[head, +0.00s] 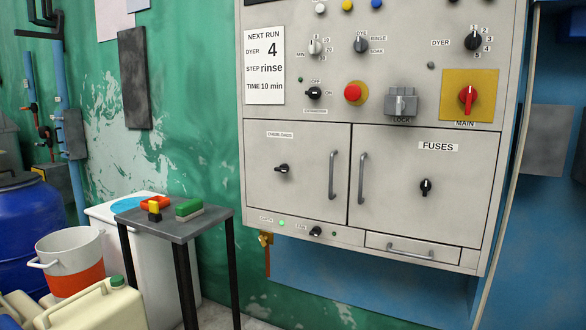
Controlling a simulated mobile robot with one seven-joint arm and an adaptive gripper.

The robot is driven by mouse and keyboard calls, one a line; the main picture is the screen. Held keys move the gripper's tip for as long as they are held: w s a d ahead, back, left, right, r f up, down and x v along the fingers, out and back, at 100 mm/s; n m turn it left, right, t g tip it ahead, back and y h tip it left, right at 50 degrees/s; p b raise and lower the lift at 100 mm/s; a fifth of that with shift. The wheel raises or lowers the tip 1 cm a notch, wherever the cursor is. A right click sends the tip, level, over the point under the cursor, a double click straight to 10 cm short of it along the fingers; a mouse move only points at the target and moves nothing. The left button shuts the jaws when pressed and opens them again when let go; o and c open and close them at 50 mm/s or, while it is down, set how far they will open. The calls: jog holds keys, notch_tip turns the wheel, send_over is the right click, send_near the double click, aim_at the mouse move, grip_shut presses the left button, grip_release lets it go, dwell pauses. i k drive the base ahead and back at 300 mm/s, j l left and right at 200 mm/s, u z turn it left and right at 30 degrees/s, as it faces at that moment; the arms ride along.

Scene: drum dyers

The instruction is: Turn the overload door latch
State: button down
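The overload door (300,200) is the lower left door of the grey cabinet and looks closed. A small label above its latch is blurred and seems to read "OVERLOADS". Its latch (282,169) is a small black knob at the door's left, with its handle pointing roughly sideways to the left. A grey vertical pull handle (333,175) is at the door's right edge. My gripper is not in view.
The FUSES door (455,195) with its own black latch (426,187) is to the right. Knobs and a red main switch (467,97) are above. A small table (190,228) with coloured blocks stands at the left, near a bucket (72,262) and a jerrycan (95,308).

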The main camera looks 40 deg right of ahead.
aim_at(284, 167)
jog(key=i+l+z, duration=0.1)
jog(key=z, duration=0.4)
jog(key=i+z, duration=0.3)
jog(key=z, duration=0.2)
